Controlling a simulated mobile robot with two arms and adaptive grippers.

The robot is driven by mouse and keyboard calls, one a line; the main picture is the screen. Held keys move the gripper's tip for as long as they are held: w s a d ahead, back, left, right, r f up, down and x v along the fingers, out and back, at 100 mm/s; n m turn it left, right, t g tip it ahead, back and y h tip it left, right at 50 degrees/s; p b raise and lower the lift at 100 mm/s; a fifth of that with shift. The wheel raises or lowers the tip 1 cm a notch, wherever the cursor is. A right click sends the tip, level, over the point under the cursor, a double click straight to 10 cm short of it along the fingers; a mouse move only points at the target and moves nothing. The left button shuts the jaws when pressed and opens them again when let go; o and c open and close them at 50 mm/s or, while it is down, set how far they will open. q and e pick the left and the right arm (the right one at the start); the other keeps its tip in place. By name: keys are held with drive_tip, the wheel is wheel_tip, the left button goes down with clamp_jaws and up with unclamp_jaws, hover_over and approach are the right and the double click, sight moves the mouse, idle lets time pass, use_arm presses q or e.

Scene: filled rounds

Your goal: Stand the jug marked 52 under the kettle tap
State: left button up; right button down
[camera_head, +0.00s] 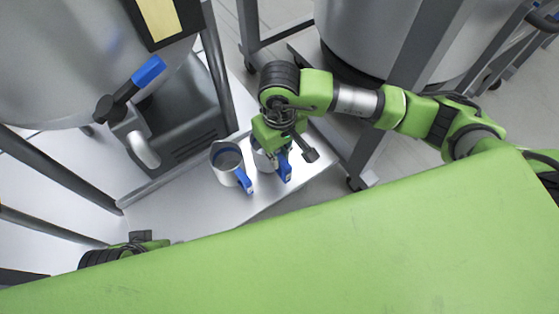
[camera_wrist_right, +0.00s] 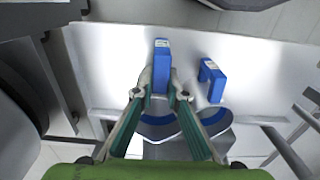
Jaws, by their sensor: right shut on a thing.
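Two metal jugs with blue handles stand side by side on the pale shelf (camera_head: 180,208). My right gripper (camera_wrist_right: 160,97) is shut on the blue handle (camera_wrist_right: 162,68) of one jug, the right one in the head view (camera_head: 263,163); the gripper hides much of its body. The other jug (camera_head: 226,161) is to its left, its handle (camera_wrist_right: 211,80) on the right in the wrist view. Both handles carry small white labels; I cannot read their numbers. The kettle tap (camera_head: 145,150), with a blue lever (camera_head: 148,71), is left of both jugs.
The large steel kettle (camera_head: 60,60) fills the upper left. A grey box-like unit (camera_head: 188,115) stands behind the tap. Metal frame legs (camera_head: 219,65) rise around the shelf. Another steel vessel (camera_head: 375,40) stands at upper right. The shelf's left part is bare.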

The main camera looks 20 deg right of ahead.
drive_tip(key=shift+w+f, duration=0.15)
drive_tip(key=shift+f, duration=1.55)
drive_tip(key=shift+f+b, duration=0.2)
drive_tip(key=shift+b, duration=0.25)
drive_tip(key=c, duration=2)
unclamp_jaws()
drive_tip(key=shift+r, duration=0.1)
